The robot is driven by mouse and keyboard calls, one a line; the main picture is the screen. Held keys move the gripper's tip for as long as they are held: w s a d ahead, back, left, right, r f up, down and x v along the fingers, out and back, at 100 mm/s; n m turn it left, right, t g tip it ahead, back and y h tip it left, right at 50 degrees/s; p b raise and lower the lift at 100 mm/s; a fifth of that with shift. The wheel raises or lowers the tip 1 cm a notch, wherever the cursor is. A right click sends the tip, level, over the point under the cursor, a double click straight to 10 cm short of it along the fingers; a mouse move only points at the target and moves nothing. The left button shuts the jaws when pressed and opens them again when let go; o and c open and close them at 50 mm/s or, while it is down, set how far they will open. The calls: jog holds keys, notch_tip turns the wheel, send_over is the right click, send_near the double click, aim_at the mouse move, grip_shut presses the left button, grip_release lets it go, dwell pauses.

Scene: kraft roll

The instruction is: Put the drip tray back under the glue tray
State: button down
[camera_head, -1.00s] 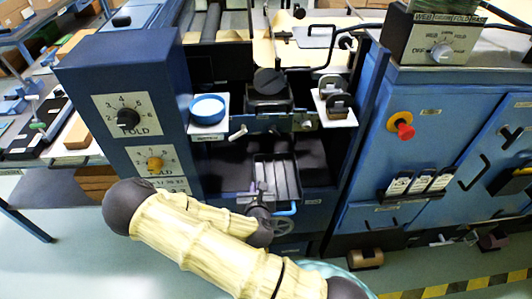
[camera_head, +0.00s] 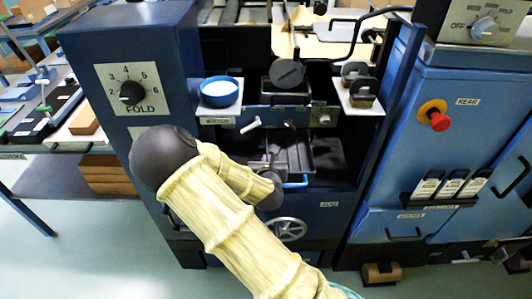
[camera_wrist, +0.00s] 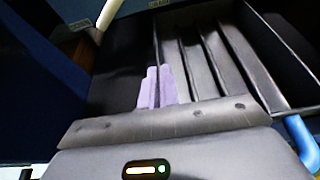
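The drip tray (camera_head: 300,158) is a shallow dark grey ribbed tray with a blue handle at its front. It lies in the dark bay of the blue machine. The glue tray, seemingly the dark box (camera_head: 289,97) with a round knob, sits above the bay. My gripper (camera_head: 268,163) is at the left part of the drip tray. In the wrist view its purple fingers (camera_wrist: 156,88) are close together on the tray's left wall, and the ribs (camera_wrist: 215,60) run away to their right. The fingertips' lower ends are hidden. My forearm covers the bay's lower left.
A blue glue cup (camera_head: 219,90) stands on a ledge left of the dark box. A small holder (camera_head: 358,88) is on the right ledge. A white lever (camera_head: 250,125) projects above the bay. A handwheel (camera_head: 290,229) is below. The bay's right side is open.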

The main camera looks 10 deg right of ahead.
jog(key=w, duration=0.3)
jog(key=w+d, duration=0.1)
jog(key=w, duration=0.4)
jog(key=shift+w+d, duration=0.3)
jog(key=shift+d, duration=0.05)
jog(key=shift+f+b, duration=0.3)
jog(key=shift+f, duration=1.4)
jog(key=shift+f, duration=0.1)
jog(key=c, duration=1.6)
grip_release()
jog(key=shift+c, duration=0.2)
